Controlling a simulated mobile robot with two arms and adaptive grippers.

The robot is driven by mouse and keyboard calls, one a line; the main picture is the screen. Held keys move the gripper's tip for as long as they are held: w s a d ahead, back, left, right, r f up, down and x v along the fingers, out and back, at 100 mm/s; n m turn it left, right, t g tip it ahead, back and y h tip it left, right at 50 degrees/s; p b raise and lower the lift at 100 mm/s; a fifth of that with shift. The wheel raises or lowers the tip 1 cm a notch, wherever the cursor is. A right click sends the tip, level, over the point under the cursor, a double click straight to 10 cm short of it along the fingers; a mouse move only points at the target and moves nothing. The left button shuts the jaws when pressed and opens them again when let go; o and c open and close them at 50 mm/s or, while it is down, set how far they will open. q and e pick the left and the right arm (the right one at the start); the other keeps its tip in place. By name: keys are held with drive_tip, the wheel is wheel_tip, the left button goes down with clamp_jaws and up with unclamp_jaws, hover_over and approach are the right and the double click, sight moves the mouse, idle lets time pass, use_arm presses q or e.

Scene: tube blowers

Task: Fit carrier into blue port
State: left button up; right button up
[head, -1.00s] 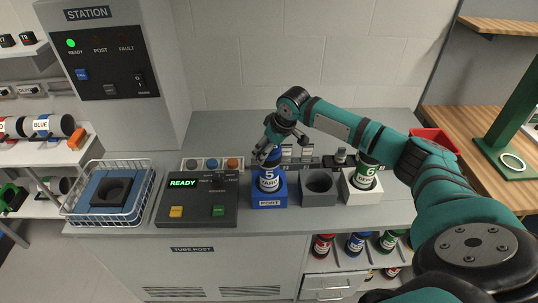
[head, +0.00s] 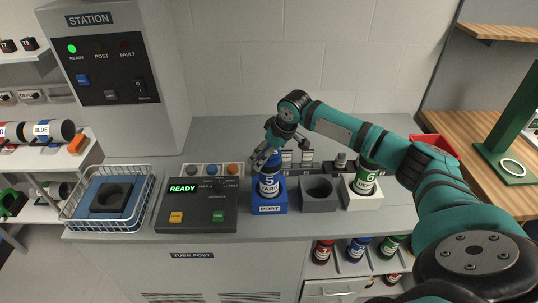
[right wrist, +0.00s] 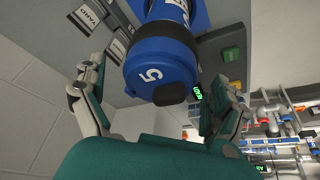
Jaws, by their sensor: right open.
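The blue carrier (head: 268,184), marked 5 with a white label, stands upright in the blue port (head: 269,209), a blue block labelled PORT on the counter. My right gripper (head: 265,157) is just above the carrier's top, at the end of the arm coming in from the right. In the right wrist view my right gripper (right wrist: 156,105) has its fingers spread on both sides of the carrier's blue cap (right wrist: 160,68), with gaps showing beside it. How deep the carrier sits is partly hidden by the port wall. My left gripper is not in view.
A grey empty socket block (head: 319,195) stands right of the port, then a white block holding the green carrier 6 (head: 366,178). The control panel (head: 197,205) reading READY is left of the port. A wire basket (head: 148,212) stands further left.

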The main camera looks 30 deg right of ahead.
drive_tip(key=b+v, duration=0.2)
drive_tip(key=v, duration=0.9)
drive_tip(key=shift+s+r, duration=0.2)
drive_tip(key=shift+f, duration=0.1)
